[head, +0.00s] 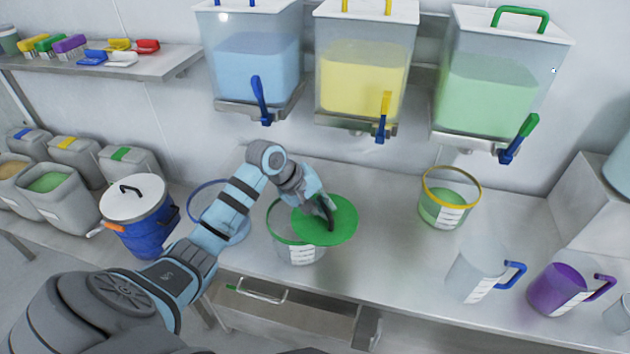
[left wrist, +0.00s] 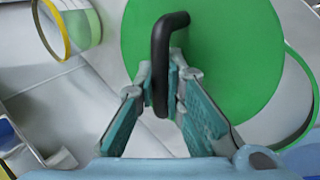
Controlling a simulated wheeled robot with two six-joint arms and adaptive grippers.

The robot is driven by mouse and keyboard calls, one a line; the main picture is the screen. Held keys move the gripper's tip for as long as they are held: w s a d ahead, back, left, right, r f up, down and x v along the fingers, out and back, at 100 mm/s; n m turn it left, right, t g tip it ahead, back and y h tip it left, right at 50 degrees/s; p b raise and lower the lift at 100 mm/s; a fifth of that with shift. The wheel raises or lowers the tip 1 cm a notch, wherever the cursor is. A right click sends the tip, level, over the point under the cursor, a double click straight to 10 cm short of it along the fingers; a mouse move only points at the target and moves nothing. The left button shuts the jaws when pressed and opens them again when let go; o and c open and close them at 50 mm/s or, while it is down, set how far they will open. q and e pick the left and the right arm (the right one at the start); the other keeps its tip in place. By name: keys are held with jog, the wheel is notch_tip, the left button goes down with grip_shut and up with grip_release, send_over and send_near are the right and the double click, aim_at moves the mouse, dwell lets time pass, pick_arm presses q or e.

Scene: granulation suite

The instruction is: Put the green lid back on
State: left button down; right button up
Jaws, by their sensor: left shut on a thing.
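The green lid (head: 343,222) is a flat round disc with a black handle. My left gripper (head: 328,208) is shut on that handle; in the left wrist view the gripper (left wrist: 168,88) has its fingers on both sides of the black handle (left wrist: 162,50). The lid (left wrist: 235,60) hangs over the right part of a clear tub with a green rim (head: 278,240), offset to the right, so the tub's left rim shows. Part of the green rim (left wrist: 305,110) shows beside the lid in the left wrist view. My right gripper is not in view.
A yellow-rimmed tub with green contents (head: 450,205) stands to the right. A blue-rimmed tub (head: 238,228) is partly behind my left arm. A clear jug (head: 470,272) and a purple jug (head: 555,290) stand at the right front. Three dispensers with taps hang above the bench.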

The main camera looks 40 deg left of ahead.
pick_arm(q)
jog(key=a+r, duration=0.1)
jog(key=a, duration=0.1)
jog(key=a+r+m, duration=0.1)
jog(key=a, duration=0.2)
jog(key=a+r+m+g+h, duration=0.1)
jog(key=a, duration=0.2)
jog(key=shift+s+r, duration=0.3)
jog(key=shift+r, duration=0.05)
jog(key=shift+d+f+b, duration=0.15)
jog(key=shift+f+b, duration=0.2)
notch_tip(320, 180, down, 4)
jog(key=b, duration=0.5)
jog(key=shift+f, duration=0.1)
jog(key=shift+d, duration=0.1)
jog(key=shift+r, duration=0.2)
jog(key=shift+s+p, duration=0.1)
jog(key=shift+p, duration=0.55)
jog(key=shift+f+b, duration=0.3)
jog(key=shift+f, duration=0.65)
